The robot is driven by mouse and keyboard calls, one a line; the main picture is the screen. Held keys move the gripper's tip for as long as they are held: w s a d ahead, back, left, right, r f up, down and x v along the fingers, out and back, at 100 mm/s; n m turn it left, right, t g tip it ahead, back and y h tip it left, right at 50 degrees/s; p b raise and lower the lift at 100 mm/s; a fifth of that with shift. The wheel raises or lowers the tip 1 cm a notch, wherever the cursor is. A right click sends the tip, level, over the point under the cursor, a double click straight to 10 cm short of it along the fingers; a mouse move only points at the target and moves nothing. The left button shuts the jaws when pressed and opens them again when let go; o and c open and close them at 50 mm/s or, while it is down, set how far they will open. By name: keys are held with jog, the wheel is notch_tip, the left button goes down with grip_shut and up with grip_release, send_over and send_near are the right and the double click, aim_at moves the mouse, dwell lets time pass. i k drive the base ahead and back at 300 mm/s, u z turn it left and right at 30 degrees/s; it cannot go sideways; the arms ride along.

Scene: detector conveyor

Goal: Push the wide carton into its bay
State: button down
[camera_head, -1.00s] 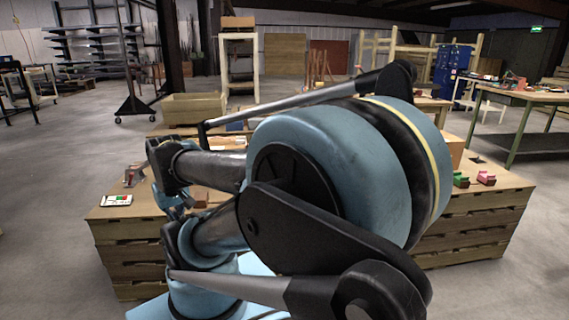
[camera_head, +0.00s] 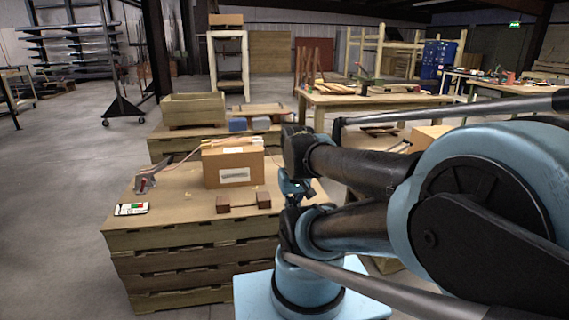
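A brown carton (camera_head: 233,164) with a white label on its front stands upright on the near pallet stack (camera_head: 190,237), in the middle of the picture. A second carton (camera_head: 428,138) shows partly behind my arm at the right; I cannot tell which of the two is the wider. The end of my folded arm, with what looks like my gripper (camera_head: 296,188), is just right of the labelled carton. It is small and dark, and its fingers cannot be made out. I see nothing held. No bay can be clearly picked out.
In front of the carton lies a wooden piece with two dark blocks (camera_head: 243,202). A grey-and-red tool (camera_head: 146,180) and a small device with a lit screen (camera_head: 131,209) lie left. A wooden bin (camera_head: 193,108) stands behind.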

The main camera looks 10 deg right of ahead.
aim_at(232, 162)
jog(key=z, duration=0.1)
jog(key=i, duration=1)
jog(key=u, duration=0.05)
